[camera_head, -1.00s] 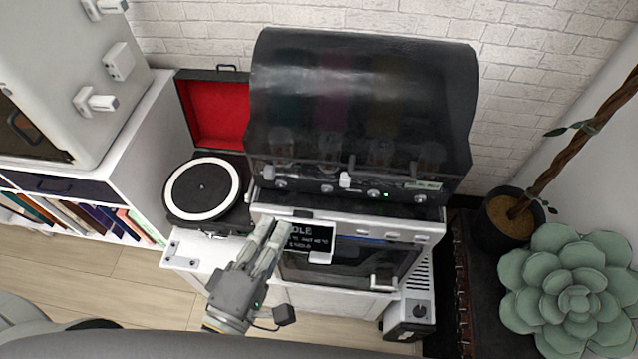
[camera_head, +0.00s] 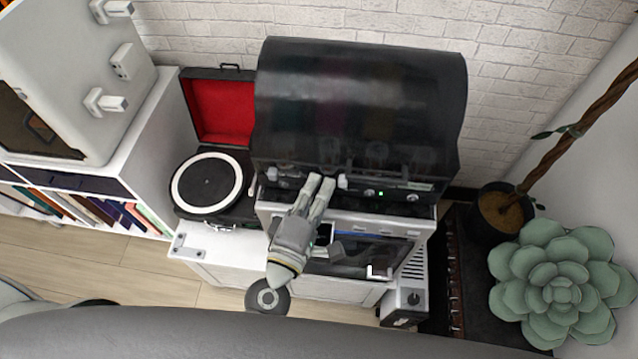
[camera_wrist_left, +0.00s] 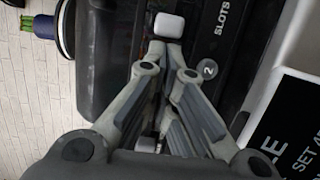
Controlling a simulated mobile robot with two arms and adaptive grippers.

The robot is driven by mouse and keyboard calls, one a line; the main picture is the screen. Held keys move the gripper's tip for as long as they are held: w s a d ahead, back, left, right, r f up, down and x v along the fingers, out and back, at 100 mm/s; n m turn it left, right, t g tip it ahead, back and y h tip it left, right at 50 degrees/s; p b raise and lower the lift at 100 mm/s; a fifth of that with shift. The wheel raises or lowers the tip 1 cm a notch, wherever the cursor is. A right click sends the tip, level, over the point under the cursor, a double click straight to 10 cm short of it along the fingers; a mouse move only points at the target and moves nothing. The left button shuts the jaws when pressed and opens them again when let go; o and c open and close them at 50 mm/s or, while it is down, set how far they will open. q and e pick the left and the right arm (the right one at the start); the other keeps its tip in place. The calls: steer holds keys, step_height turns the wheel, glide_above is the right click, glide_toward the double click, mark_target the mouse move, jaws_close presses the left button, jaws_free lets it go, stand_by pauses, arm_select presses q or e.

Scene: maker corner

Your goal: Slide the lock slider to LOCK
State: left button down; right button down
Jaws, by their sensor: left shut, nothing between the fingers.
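A small white knob (camera_head: 342,181), which looks like the lock slider, sits on the front strip of the dark-hooded machine (camera_head: 360,110). It also shows in the left wrist view as a white block (camera_wrist_left: 168,25), right at the fingertips. My left gripper (camera_head: 321,183) is shut and empty, its tips just left of the knob. I cannot tell whether they touch it. A "SLOTS" label and a "2" show on the black panel beside the fingers in the wrist view. No LOCK marking is readable. My right gripper is not in view.
An open record player (camera_head: 207,182) with a red-lined lid stands left of the machine. A white handle (camera_head: 378,271) sticks out of the lower front. A succulent (camera_head: 555,285) and a potted trunk (camera_head: 500,213) stand at the right.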

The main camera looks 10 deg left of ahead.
mark_target(343, 181)
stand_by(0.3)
arm_select(q)
steer(key=shift+d+p, duration=0.3)
steer(key=shift+d, duration=1.3)
steer(key=shift+a, duration=0.1)
